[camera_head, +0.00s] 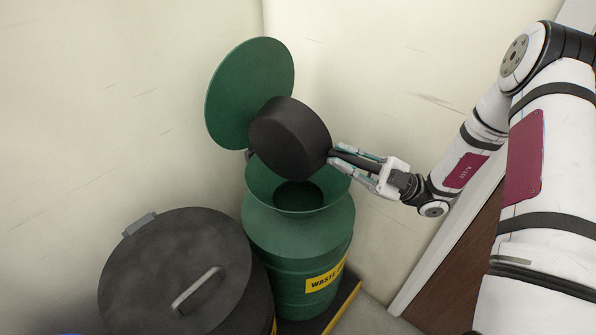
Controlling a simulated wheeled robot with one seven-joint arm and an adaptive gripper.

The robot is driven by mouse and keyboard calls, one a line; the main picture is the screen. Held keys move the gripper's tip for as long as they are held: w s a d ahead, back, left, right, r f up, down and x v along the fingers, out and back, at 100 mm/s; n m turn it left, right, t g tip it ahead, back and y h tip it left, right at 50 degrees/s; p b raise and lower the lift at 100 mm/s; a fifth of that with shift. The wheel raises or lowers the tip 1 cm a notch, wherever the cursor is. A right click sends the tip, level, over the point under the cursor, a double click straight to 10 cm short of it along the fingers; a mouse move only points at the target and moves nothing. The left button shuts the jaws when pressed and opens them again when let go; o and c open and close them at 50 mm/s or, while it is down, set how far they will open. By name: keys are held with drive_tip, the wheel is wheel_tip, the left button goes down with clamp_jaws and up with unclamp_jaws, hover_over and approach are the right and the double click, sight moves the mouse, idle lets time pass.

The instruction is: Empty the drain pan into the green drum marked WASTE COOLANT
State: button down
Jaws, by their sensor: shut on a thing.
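The drain pan (289,137) is black and round. It is held steeply tilted above the funnel mouth of the green drum, with its underside or side towards the camera, so its inside is hidden. My gripper (338,158) is shut on the pan's handle, at the pan's right. The green drum (298,243) stands upright with a wide funnel top (263,187) and a dark opening. Its yellow label (325,278) reads "WASTE", the rest cut off by the curve. The drum's green lid (250,92) is raised behind the pan. No liquid stream is visible.
A black drum (175,275) with a closed lid and a grey handle stands at the front left, close beside the green drum. Pale walls (120,90) meet in a corner behind. A dark platform with a yellow edge (343,307) lies under the green drum. A brown door panel (460,270) is at the right.

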drive_tip(key=s+a+f+n+g+h+p, duration=0.2)
drive_tip(key=s+a+n+h+p, duration=0.6)
drive_tip(key=n, duration=0.6)
drive_tip(key=shift+s+a+f+n+h, duration=0.35)
drive_tip(key=shift+s+a+h, duration=0.6)
drive_tip(key=shift+s, duration=0.85)
drive_tip(key=shift+d, duration=0.1)
drive_tip(key=shift+w+p, duration=0.1)
drive_tip(key=shift+p, duration=0.2)
